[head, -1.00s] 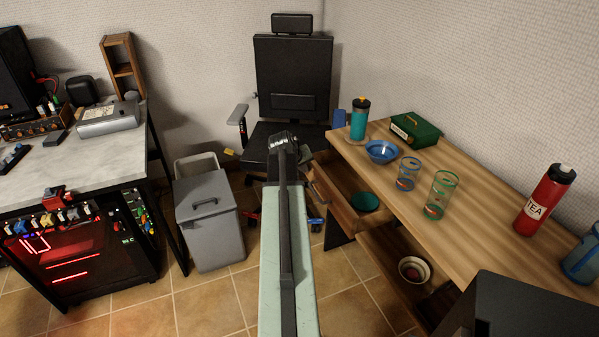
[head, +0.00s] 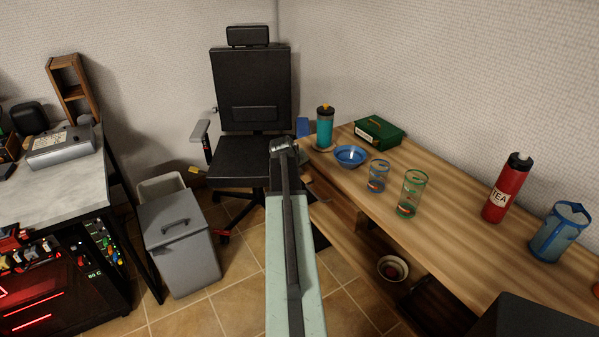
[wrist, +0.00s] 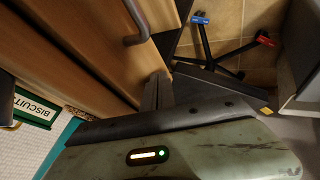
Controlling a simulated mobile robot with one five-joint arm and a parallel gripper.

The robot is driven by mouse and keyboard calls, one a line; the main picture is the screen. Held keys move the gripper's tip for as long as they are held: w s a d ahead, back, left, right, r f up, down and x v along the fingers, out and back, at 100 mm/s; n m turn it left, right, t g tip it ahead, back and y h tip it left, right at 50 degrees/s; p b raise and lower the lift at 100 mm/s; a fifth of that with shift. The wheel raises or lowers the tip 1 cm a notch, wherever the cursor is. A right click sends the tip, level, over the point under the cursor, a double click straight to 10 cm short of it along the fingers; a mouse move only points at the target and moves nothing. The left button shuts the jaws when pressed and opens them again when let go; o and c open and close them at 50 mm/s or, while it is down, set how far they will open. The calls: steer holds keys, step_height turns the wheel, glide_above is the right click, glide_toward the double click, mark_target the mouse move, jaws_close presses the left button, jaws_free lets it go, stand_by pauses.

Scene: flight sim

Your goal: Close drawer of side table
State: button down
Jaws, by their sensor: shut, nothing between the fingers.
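The side table (head: 450,220) is a long wooden table along the right wall. Its drawer front (wrist: 110,45), with a grey bar handle (wrist: 137,22), shows close up in the wrist view. In the head view the drawer's inside no longer shows, and my arm covers part of that end of the table. The drawer looks in or nearly in; I cannot tell whether a small gap remains. My gripper (head: 281,146) is shut and empty at the table's far left end. In the wrist view its fingers (wrist: 158,92) are at the drawer front's edge, beside the handle, perhaps touching.
A blue bowl (head: 350,156), teal bottle (head: 325,128), green box (head: 379,132), two glasses, a red bottle (head: 507,188) and a blue jug (head: 558,233) stand on the tabletop. A bowl (head: 392,268) sits on the lower shelf. An office chair (head: 250,100) and grey bin (head: 180,240) stand left.

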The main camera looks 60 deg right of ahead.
steer(key=shift+w+a, duration=0.1)
steer(key=a+r+p, duration=0.8)
steer(key=a, duration=0.1)
steer(key=shift+w+a, duration=0.25)
steer(key=shift+w, duration=0.15)
